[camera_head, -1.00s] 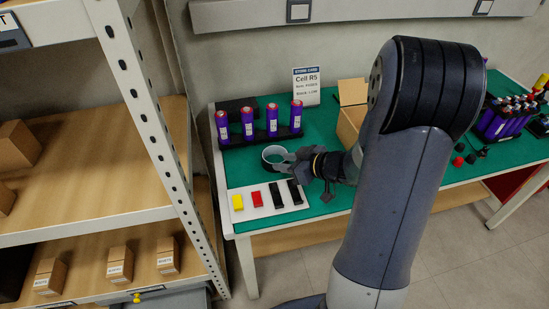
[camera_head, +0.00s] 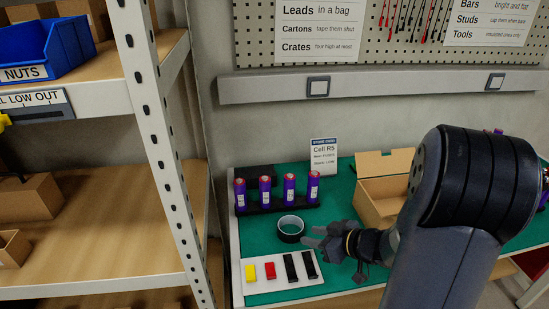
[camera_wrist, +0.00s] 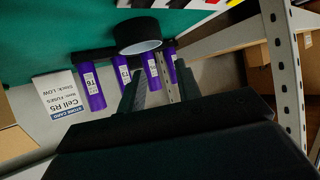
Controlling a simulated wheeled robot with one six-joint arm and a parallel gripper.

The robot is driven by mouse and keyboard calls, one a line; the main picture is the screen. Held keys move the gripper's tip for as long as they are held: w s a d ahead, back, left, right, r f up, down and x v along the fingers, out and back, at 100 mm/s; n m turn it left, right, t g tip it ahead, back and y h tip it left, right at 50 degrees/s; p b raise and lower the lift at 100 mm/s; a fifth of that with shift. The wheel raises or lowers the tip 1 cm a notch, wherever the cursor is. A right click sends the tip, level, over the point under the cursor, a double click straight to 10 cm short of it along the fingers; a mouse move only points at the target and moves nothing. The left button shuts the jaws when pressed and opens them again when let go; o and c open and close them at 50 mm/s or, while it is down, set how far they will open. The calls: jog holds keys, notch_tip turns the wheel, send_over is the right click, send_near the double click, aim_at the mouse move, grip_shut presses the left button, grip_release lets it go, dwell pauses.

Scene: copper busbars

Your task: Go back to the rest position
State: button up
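My gripper (camera_head: 314,238) is at the right of a black tape roll (camera_head: 290,229) on the green table, with its fingers pointing left. In the wrist view its two dark fingers (camera_wrist: 160,88) stand apart with nothing held between them. The tape roll also shows beyond the fingertips in the wrist view (camera_wrist: 139,34). Several purple cells with red tops (camera_head: 264,190) stand upright in a black holder behind the roll; they also show in the wrist view (camera_wrist: 93,85).
A white strip (camera_head: 256,289) with yellow, red and black pieces lies at the table's front. An open carton (camera_head: 382,207) stands right of the cells and a stock card (camera_head: 323,155) behind them. A shelf upright (camera_head: 160,130) rises at the left. A wall rail (camera_head: 400,86) runs above.

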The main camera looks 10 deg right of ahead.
jog(key=b+x, duration=0.2)
jog(key=x, duration=0.9)
jog(key=shift+a+f+b, duration=0.1)
jog(key=shift+b, duration=0.2)
notch_tip(320, 180, up, 3)
jog(key=shift+f+p, duration=0.1)
jog(key=shift+p, duration=0.6)
jog(key=shift+r, duration=0.65)
